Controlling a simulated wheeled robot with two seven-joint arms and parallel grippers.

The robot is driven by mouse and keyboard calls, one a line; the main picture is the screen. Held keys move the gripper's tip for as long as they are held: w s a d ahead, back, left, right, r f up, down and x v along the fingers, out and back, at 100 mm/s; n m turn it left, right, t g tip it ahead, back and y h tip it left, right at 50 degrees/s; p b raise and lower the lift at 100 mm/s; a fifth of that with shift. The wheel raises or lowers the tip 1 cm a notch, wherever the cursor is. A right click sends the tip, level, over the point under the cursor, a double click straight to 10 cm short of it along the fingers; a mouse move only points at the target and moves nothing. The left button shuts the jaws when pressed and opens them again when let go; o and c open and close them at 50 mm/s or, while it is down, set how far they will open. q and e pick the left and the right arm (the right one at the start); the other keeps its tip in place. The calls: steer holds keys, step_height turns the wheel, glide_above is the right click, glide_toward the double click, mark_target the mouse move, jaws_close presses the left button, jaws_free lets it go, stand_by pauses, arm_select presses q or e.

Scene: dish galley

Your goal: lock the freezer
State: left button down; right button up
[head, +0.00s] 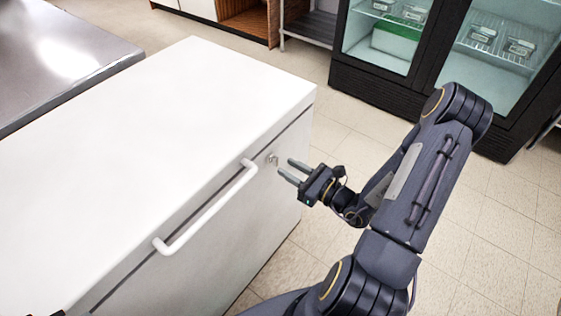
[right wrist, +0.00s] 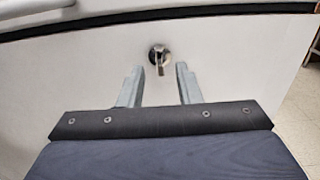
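The white chest freezer (head: 130,110) stands at the left in the head view, its lid down. A white bar handle (head: 208,208) runs along its front. A small round metal lock with a key or tab (head: 272,160) sits right of the handle, on the front face below the lid seam. In the right wrist view the lock (right wrist: 159,56) shows a short tab hanging down. My right gripper (head: 289,172) is open and empty, its fingers pointing at the lock, apart from it. In the right wrist view the lock appears between and beyond the fingertips (right wrist: 158,72). My left gripper is not clearly visible.
A steel counter (head: 60,55) stands behind the freezer at the left. A dark-framed glass-door cooler (head: 400,90) stands at the back right. A wooden cabinet (head: 245,18) is at the back. The tiled floor (head: 480,215) right of the freezer is clear.

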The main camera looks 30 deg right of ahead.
mark_target(273, 160)
steer(key=x, duration=0.4)
jaws_close()
